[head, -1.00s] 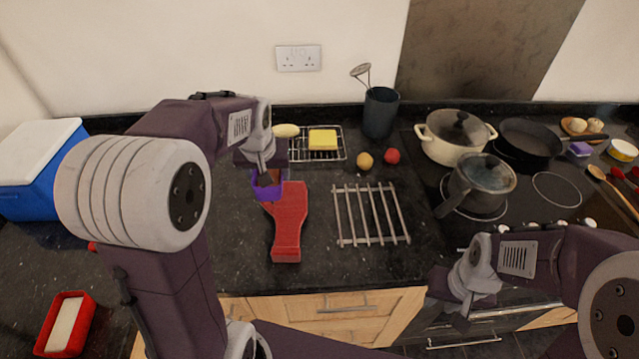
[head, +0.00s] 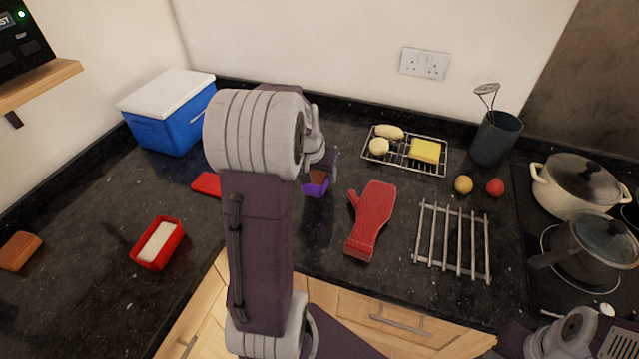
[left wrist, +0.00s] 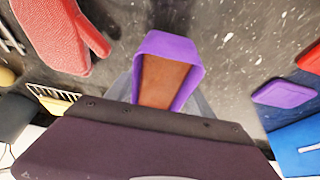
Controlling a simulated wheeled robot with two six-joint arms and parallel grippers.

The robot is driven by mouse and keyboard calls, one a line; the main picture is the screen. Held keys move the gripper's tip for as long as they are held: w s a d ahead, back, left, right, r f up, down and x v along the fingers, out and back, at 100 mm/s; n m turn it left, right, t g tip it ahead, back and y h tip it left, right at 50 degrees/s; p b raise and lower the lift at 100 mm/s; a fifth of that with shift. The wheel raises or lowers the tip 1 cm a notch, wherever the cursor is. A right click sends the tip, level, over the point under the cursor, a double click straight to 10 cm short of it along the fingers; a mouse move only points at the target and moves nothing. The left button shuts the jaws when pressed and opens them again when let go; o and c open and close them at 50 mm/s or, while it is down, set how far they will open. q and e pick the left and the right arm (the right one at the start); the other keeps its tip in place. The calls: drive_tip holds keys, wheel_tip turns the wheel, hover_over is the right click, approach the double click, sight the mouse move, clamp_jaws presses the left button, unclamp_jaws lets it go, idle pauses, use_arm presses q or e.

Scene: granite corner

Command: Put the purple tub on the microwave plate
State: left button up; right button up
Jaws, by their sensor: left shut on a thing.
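The purple tub (head: 316,188), with brown contents, is in my left gripper (head: 322,170), left of the red oven mitt. In the left wrist view the tub (left wrist: 168,48) is upright between the fingers, which are shut on it, above the dark counter. The microwave seems to be the black appliance (head: 22,42) at the upper left of the head view; only a corner with its panel shows. Its plate is not in view. My right gripper (head: 512,343) is partly in view at the bottom right, its fingers cut off.
A wooden shelf (head: 38,88) bears the black appliance. The blue cooler (head: 170,128), red lid (head: 207,184), red tub (head: 158,244) and oven mitt (head: 371,218) are on the counter. A purple lid (left wrist: 285,93) lies near the cooler. A metal rack (head: 453,240) is right of the mitt.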

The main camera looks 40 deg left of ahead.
sight(319, 183)
use_arm(q)
wheel_tip(319, 183, down, 4)
drive_tip(key=shift+d+r, duration=0.1)
drive_tip(key=shift+b, duration=0.4)
drive_tip(key=o, duration=1.7)
drive_tip(key=shift+f, duration=0.2)
